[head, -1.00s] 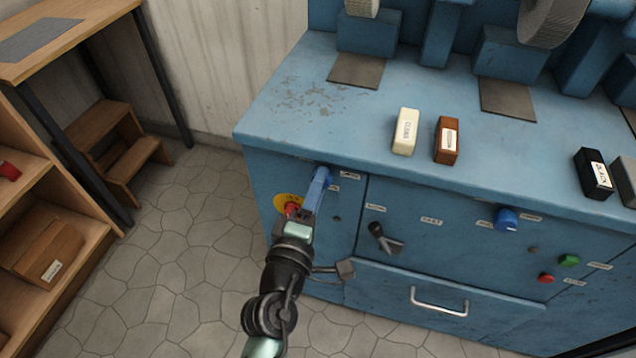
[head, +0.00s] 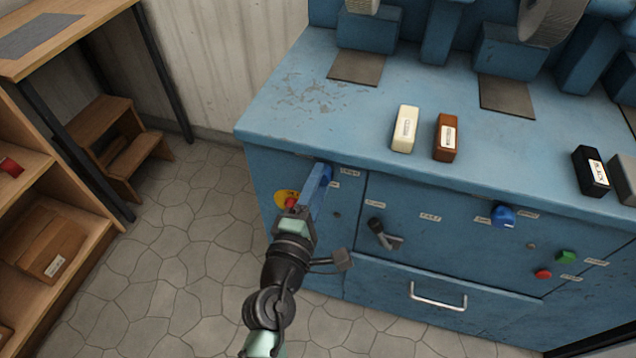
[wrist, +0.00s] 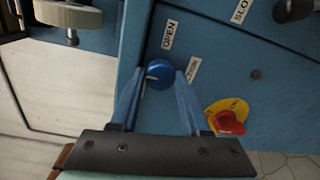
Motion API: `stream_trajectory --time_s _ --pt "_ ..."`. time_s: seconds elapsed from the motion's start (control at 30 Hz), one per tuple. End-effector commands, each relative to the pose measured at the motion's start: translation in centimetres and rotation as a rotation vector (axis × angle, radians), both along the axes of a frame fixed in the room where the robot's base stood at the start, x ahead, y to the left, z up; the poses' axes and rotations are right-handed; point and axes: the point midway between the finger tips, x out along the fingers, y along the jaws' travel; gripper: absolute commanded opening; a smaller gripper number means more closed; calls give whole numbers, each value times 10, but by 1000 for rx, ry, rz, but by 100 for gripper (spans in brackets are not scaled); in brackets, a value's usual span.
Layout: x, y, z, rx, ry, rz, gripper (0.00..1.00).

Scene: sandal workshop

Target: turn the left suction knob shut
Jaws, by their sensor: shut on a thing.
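The left suction knob (wrist: 158,73) is a round blue knob on the front of the blue cabinet; in the head view the knob (head: 326,172) shows partly behind my fingers. My gripper (wrist: 160,82) has its two blue fingers on either side of the knob and is shut on it. In the wrist view an OPEN label (wrist: 169,35) is above the knob, and a second label (wrist: 193,69) is to its right, too blurred to read surely. A pale mark shows on the knob's left side.
A red switch on a yellow disc (wrist: 230,118) sits close beside my right finger in the wrist view. A dark lever (head: 380,232), another blue knob (head: 503,216), green and red buttons and a drawer handle (head: 438,298) are farther right.

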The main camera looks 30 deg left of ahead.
Motion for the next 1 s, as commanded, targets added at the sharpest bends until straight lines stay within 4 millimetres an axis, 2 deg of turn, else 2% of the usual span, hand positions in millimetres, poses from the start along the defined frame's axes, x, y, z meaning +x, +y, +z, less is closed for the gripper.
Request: stream_trajectory --time_s 0.03,0.17,0.2,0.57,0.77,1.0 --pt "0 -1 -1 -4 2 -1 50" --pt "0 -1 -1 -2 1 -1 73" --pt "0 0 -1 -1 1 -1 76" --pt "-4 -1 -1 0 2 0 76" --pt "-30 -8 -1 0 4 0 76" --pt "-74 -20 0 0 5 -1 76"
